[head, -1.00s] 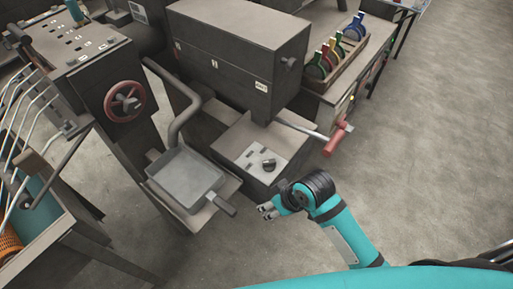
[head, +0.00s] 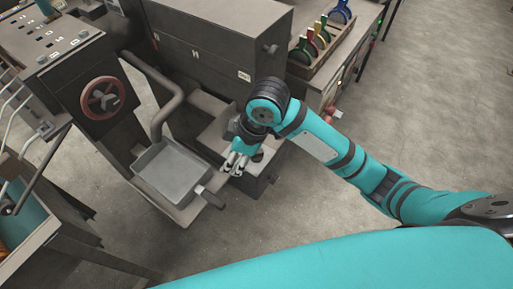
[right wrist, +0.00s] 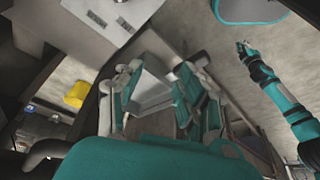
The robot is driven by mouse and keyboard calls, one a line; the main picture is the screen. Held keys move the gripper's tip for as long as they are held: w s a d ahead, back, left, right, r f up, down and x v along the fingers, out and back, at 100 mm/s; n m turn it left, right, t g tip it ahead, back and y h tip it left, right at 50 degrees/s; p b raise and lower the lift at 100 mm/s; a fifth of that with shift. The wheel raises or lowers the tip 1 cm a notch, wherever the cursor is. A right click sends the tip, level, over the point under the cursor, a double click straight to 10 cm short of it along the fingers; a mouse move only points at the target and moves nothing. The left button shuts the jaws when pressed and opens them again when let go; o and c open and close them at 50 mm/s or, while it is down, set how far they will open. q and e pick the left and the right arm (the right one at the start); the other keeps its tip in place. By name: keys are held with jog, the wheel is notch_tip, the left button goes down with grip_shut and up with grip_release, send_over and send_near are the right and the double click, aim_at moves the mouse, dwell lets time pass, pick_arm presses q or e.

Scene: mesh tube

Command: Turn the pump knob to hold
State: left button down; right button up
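The pump's grey control panel shows at the upper left of the right wrist view (right wrist: 75,25), with small dark rectangular marks. In the head view, my right arm hides most of this panel. A dark shape that looks like the knob (head: 258,156) shows just right of my right gripper (head: 236,163). I cannot read its setting or tell whether the gripper touches it. In the right wrist view, the right gripper's fingers (right wrist: 160,68) are spread apart with nothing between them. My left gripper (right wrist: 243,47) seems to show small at the right of that view; its state is unclear.
A square grey tray with a handle (head: 172,172) stands left of the right gripper. Behind it are a bent pipe (head: 168,108) and a red handwheel (head: 103,98). The large grey machine box (head: 215,50) rises behind my arm. Open floor (head: 430,110) lies to the right.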

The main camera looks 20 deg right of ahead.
jog(key=w+d+r+n+g+h, duration=0.1)
jog(key=w+d+r+n+h, duration=0.3)
jog(key=d+r, duration=0.5)
jog(key=f, duration=0.5)
jog(key=a+f, duration=0.1)
jog(key=f, duration=0.4)
jog(key=f+p, duration=0.1)
jog(key=f, duration=0.4)
jog(key=shift+w+a, duration=0.15)
jog(key=shift+a, duration=0.25)
grip_shut()
